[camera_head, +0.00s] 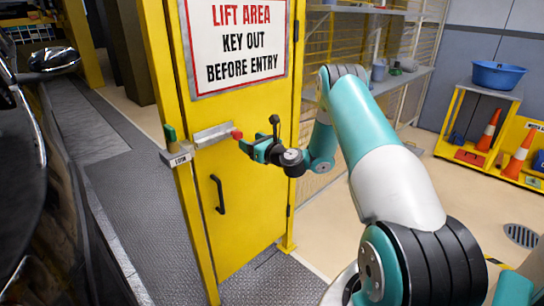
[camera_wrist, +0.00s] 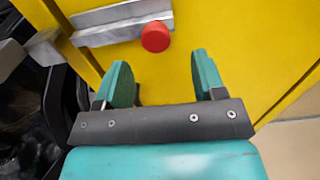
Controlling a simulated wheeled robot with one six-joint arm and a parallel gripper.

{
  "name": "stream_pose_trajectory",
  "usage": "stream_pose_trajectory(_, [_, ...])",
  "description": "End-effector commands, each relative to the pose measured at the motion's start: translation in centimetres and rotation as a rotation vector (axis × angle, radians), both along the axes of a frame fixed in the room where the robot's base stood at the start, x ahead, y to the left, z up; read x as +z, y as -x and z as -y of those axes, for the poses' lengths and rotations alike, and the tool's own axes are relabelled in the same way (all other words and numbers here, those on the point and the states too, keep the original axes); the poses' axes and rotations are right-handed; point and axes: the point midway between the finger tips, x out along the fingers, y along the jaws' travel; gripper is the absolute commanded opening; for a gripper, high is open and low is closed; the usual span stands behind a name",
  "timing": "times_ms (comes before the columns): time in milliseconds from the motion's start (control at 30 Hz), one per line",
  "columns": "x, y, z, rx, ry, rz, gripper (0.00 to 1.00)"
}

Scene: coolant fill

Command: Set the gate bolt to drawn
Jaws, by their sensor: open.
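The gate bolt (camera_head: 214,135) is a silver bar across the left edge of the yellow gate (camera_head: 237,190). Its round red knob (camera_head: 237,134) is at the bar's right end. In the wrist view the bolt (camera_wrist: 120,22) lies at the top, with the red knob (camera_wrist: 155,37) just beyond my fingertips. My gripper (camera_head: 245,147) is close to the knob, apart from it, on its right side in the head view. In the wrist view my gripper (camera_wrist: 160,65) has its two green fingers spread, with nothing between them.
A grey labelled block (camera_head: 178,157) with a green-topped piece sits on the post left of the bolt. A black handle (camera_head: 218,194) is lower on the gate, below a warning sign (camera_head: 238,42). A dark car (camera_head: 30,190) stands at left. Shelves and a yellow cart (camera_head: 455,130) are at right.

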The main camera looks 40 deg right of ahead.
Motion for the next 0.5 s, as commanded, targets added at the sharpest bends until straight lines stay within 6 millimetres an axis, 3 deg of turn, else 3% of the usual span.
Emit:
stream_pose_trajectory(33, [-0.5,1.5,0.2,-0.005,-0.005,-0.003,0.63])
stream_pose_trajectory(200, [-0.9,5.1,0.3,-0.005,-0.002,0.001,0.63])
stream_pose_trajectory(500, [-0.8,7.6,0.4,-0.003,0.002,0.003,0.63])
